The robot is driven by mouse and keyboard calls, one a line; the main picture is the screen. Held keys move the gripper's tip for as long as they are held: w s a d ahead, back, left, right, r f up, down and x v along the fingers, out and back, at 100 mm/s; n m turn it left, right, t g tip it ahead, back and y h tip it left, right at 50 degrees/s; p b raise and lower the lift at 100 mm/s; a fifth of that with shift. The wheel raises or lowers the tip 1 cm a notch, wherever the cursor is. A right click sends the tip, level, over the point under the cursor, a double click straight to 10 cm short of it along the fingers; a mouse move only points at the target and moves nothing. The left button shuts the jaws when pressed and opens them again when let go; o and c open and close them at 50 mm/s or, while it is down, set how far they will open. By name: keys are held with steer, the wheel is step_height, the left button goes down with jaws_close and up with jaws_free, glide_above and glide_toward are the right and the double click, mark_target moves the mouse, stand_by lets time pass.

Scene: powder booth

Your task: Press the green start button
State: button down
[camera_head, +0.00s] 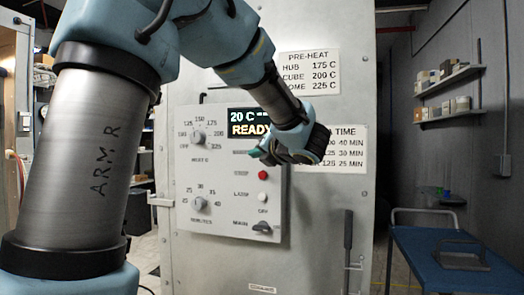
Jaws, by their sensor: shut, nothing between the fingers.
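The control panel (225,222) is on the front of a grey cabinet. My gripper (263,153) is shut and empty, in front of the panel's right side, just above the red button (263,174). The green start button is not clearly seen; my gripper covers the area above the red button. A dark greenish patch shows at the fingertips, and I cannot tell whether it is the button or a finger. I cannot tell whether the fingertips touch the panel. The display (247,123) above reads 20 C and READY.
A white lamp button (262,197) and a main switch (263,227) sit below the red button. Two dials, the upper (199,135) and lower (199,204), are at left. A cabinet handle (347,245) stands right of the panel. A blue cart (445,273) is at right.

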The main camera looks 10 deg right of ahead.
steer(key=shift+w+d, duration=0.4)
steer(key=shift+w, duration=0.35)
steer(key=shift+w+d, duration=0.4)
steer(key=shift+w, duration=0.4)
steer(key=shift+w+d, duration=0.4)
steer(key=shift+w, duration=0.35)
steer(key=shift+w+d, duration=0.1)
steer(key=shift+w, duration=0.05)
steer(key=shift+w+d, duration=0.1)
steer(key=shift+w, duration=0.15)
steer(key=shift+w+d, duration=0.25)
steer(key=shift+w, duration=0.15)
stand_by(1.0)
steer(key=shift+s+b, duration=0.1)
steer(key=shift+b, duration=0.2)
steer(key=shift+s+a+b, duration=0.45)
steer(key=shift+s+b, duration=0.15)
steer(key=shift+s, duration=0.1)
